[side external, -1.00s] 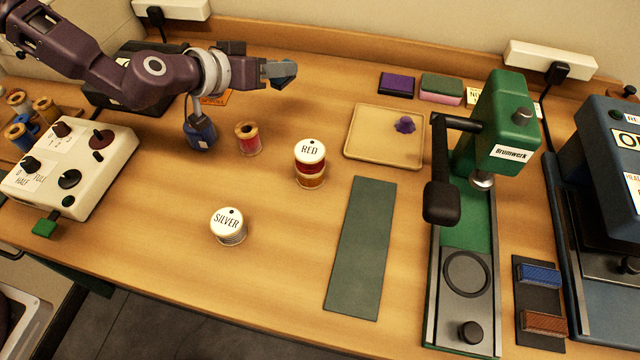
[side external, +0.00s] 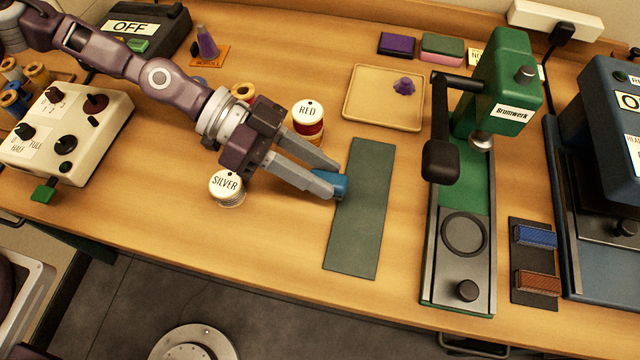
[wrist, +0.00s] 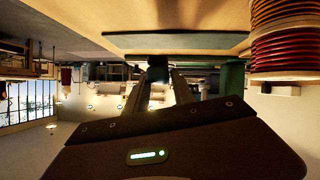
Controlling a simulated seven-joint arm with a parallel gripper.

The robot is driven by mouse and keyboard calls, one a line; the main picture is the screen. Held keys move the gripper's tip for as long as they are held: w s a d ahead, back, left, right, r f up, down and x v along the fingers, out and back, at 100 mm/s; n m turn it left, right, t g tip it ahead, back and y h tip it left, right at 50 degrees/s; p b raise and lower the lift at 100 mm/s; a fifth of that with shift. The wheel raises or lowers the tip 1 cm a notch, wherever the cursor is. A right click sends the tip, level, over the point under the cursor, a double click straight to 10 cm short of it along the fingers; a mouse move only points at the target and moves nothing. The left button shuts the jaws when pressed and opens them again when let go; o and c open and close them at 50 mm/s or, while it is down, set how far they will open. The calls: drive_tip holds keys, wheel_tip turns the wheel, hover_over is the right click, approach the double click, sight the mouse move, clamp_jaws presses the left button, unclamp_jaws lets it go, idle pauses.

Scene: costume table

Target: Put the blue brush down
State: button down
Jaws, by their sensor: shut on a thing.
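My gripper (side external: 333,178) is shut on the blue brush (side external: 334,187), a small blue block between its fingertips. The brush shows in the side view over the left edge of the long dark green mat (side external: 358,215). I cannot tell whether it touches the mat or hangs just above it. In the wrist view the brush (wrist: 157,66) is a dark shape between the fingertips, and the mat (wrist: 175,41) is a band beyond it.
The SILVER spool (side external: 226,188) stands beside my gripper, the RED spool (side external: 308,118) behind it. A tan tray (side external: 383,98) lies behind the mat. A green Brunwerk press (side external: 500,110) stands to the right. A dark rack (side external: 530,262) holds a blue and a brown block. The mat's front part is bare.

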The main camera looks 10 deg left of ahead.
drive_tip(key=shift+f, duration=1.95)
drive_tip(key=shift+f, duration=0.1)
drive_tip(key=shift+f, duration=0.1)
drive_tip(key=c, duration=1.1)
unclamp_jaws()
drive_tip(key=shift+o, duration=0.2)
drive_tip(key=shift+w+a+r, duration=0.1)
drive_tip(key=shift+a+r, duration=0.1)
drive_tip(key=shift+r, duration=0.1)
drive_tip(key=v, duration=1.1)
drive_tip(key=shift+a+r, duration=0.2)
drive_tip(key=shift+a, duration=0.05)
